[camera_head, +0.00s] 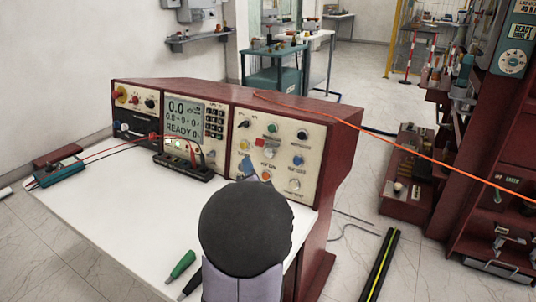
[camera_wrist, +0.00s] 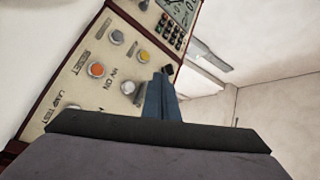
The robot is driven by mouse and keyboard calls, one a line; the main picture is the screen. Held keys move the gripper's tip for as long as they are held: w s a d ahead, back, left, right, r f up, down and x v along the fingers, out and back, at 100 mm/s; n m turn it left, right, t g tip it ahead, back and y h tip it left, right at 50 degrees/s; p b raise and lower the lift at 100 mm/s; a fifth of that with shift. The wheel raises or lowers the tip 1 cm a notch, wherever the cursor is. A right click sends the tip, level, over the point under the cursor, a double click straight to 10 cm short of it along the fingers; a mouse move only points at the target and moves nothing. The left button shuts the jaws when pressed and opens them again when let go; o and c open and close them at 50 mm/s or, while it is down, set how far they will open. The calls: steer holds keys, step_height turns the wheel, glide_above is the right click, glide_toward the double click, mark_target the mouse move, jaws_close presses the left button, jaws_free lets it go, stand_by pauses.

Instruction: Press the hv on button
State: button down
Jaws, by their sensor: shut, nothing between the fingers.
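The instrument panel shows close in the wrist view, turned on its side. A pale round button (camera_wrist: 128,87) sits beside the label HV ON. An orange button (camera_wrist: 97,69) sits beside the label RESET. My gripper (camera_wrist: 167,72) is shut and empty, its blue-grey fingertips close to the panel, a little to the right of the pale button. I cannot tell whether they touch the panel. In the head view my dark round wrist and gripper reach over the white desk to the right-hand panel, covering its lower left part. The labels there are too small to read surely.
A yellow button (camera_wrist: 144,56) and a grey one (camera_wrist: 117,37) lie near the pale button. The console's display (camera_head: 183,112) reads READY. A black terminal strip (camera_head: 185,166) with leads sits left of my gripper. Green and black probes (camera_head: 181,264) lie on the desk (camera_head: 120,225).

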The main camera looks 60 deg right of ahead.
steer(key=shift+d+f+b, duration=0.15)
steer(key=shift+d+f, duration=0.2)
steer(key=shift+d, duration=1.1)
steer(key=shift+d+f+b, duration=0.2)
steer(key=shift+d+f, duration=0.1)
steer(key=shift+d, duration=1.1)
steer(key=shift+d+f+b, duration=0.15)
steer(key=shift+d+f, duration=0.2)
steer(key=shift+d, duration=1.1)
steer(key=shift+d, duration=0.15)
steer(key=shift+d+f, duration=0.1)
steer(key=shift+d, duration=0.2)
steer(key=shift+d+f, duration=0.1)
steer(key=shift+d, duration=0.3)
steer(key=shift+a, duration=0.15)
steer(key=shift+a+p, duration=0.4)
steer(key=shift+a, duration=0.3)
steer(key=shift+r, duration=0.2)
